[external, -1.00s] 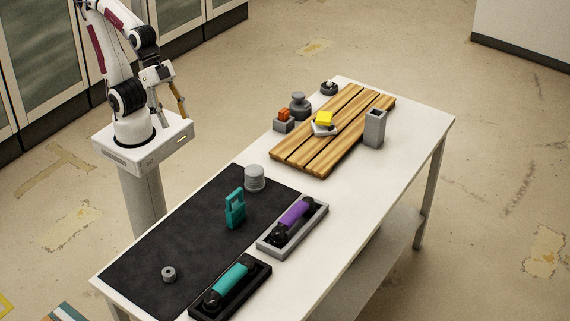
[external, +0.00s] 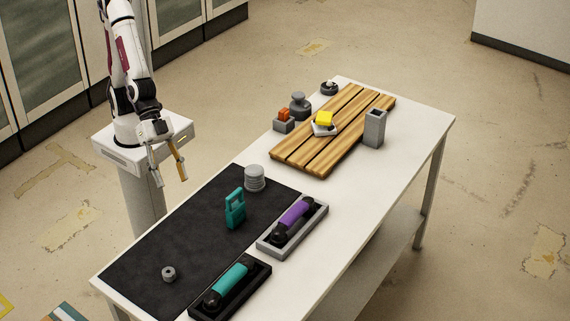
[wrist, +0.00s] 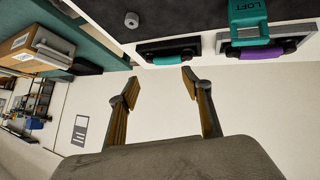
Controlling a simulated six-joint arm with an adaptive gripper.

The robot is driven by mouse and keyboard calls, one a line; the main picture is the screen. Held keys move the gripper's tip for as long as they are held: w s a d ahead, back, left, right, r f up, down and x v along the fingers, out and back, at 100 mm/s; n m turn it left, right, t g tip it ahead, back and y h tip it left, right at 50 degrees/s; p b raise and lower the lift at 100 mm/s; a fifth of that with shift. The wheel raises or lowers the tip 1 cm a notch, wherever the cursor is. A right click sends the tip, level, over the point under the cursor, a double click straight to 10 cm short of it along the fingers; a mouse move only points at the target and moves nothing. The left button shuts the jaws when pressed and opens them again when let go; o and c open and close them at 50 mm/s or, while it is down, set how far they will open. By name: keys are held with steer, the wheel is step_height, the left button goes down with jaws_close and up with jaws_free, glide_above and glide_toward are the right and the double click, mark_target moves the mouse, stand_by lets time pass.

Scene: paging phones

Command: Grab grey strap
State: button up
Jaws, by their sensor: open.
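No plain flat grey strap is clearly visible. A small grey ring-shaped piece (external: 168,274) lies on the black mat (external: 150,245); it also shows in the wrist view (wrist: 131,20). A grey ribbed round stack (external: 254,178) stands at the mat's far edge. I cannot tell whether either is the strap. My gripper (external: 172,181) is open and empty, beside the table's left side and apart from both. In the wrist view its two fingers (wrist: 160,78) are spread wide with nothing between them.
A teal tag (external: 235,209) stands on the mat. A teal handset (external: 230,279) lies in a black tray, a purple one (external: 294,214) in a grey tray. A grey holder (external: 374,128) stands upright.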

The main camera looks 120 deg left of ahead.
steer(key=w+d+f+t, duration=0.1)
steer(key=w+d+f, duration=0.2)
steer(key=d+f, duration=0.5)
steer(key=t+y, duration=0.1)
steer(key=t, duration=0.2)
glide_toward(168, 269)
steer(key=shift+w+d+r+m, duration=0.1)
steer(key=shift+w+r+m, duration=0.1)
steer(key=shift+w, duration=0.3)
steer(key=shift+w+d+r+m, duration=0.1)
steer(key=shift+w+r, duration=0.1)
steer(key=shift+w, duration=0.25)
steer(key=shift+s+d+f+y, duration=0.2)
steer(key=shift+s+f+y, duration=0.2)
steer(key=shift+f, duration=0.3)
steer(key=shift+x, duration=1.35)
